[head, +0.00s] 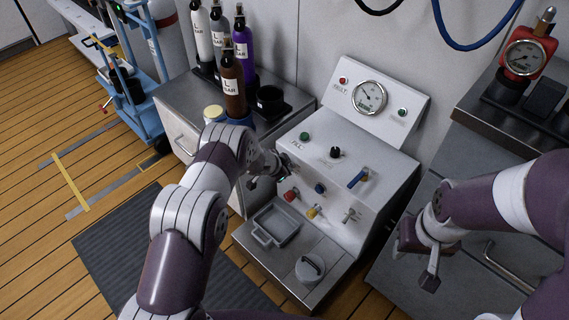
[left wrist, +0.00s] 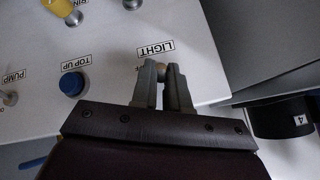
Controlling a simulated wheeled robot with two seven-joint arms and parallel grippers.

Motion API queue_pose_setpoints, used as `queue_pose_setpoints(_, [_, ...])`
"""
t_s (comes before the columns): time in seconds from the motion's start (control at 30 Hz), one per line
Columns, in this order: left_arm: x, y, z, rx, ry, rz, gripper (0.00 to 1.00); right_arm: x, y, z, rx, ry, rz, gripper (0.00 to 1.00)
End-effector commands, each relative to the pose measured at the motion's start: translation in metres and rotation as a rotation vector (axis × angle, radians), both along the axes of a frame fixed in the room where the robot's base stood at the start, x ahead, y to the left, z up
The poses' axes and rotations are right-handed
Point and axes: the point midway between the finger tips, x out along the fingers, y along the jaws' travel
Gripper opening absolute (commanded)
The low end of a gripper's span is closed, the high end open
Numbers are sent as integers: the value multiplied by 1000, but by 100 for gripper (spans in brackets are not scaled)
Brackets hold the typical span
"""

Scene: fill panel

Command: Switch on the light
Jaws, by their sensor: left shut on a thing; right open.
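The fill panel (head: 345,165) stands in the middle of the head view. Its LIGHT label (left wrist: 156,48) shows in the left wrist view, just beyond my fingertips. My left gripper (left wrist: 162,72) is shut on a small round-tipped light switch (left wrist: 161,67) beside that label, and its fingers hide most of the switch. In the head view the left gripper (head: 270,178) is at the left edge of the panel front, partly hidden by my arm. Whether the switch is up or down cannot be told. My right gripper (head: 420,265) is open and empty, to the right of the panel.
A blue TOP UP button (left wrist: 72,83) and a PUMP switch (left wrist: 9,98) are near the left gripper. Red (head: 291,195) and yellow (head: 314,212) knobs and a blue lever (head: 357,179) are on the panel. Several bottles (head: 232,85) stand on the cabinet behind left.

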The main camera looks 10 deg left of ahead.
Motion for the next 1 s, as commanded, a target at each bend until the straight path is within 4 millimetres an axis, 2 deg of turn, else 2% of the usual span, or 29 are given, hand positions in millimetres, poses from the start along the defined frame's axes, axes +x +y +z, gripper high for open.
queue_pose_setpoints(0.37, [3,2,2,4,-3,4,0,0,0,1,0,0,0,43])
queue_pose_setpoints(0.4, [3,2,2,4,-3,4,24,0,0,1,0,0,0,43])
queue_pose_setpoints(0.43, [3,2,2,4,-3,4,34,0,0,1,0,0,0,43])
queue_pose_setpoints(0.47, [3,2,2,3,-2,3,38,0,0,1,0,0,0,43])
queue_pose_setpoints(0.77, [0,1,3,2,0,2,38,0,0,2,0,0,0,43])
queue_pose_setpoints(0.87, [-6,4,14,1,1,2,38,0,0,9,0,0,0,43])
queue_pose_setpoints(1.0, [-23,13,41,2,1,5,38,0,0,23,0,0,0,43])
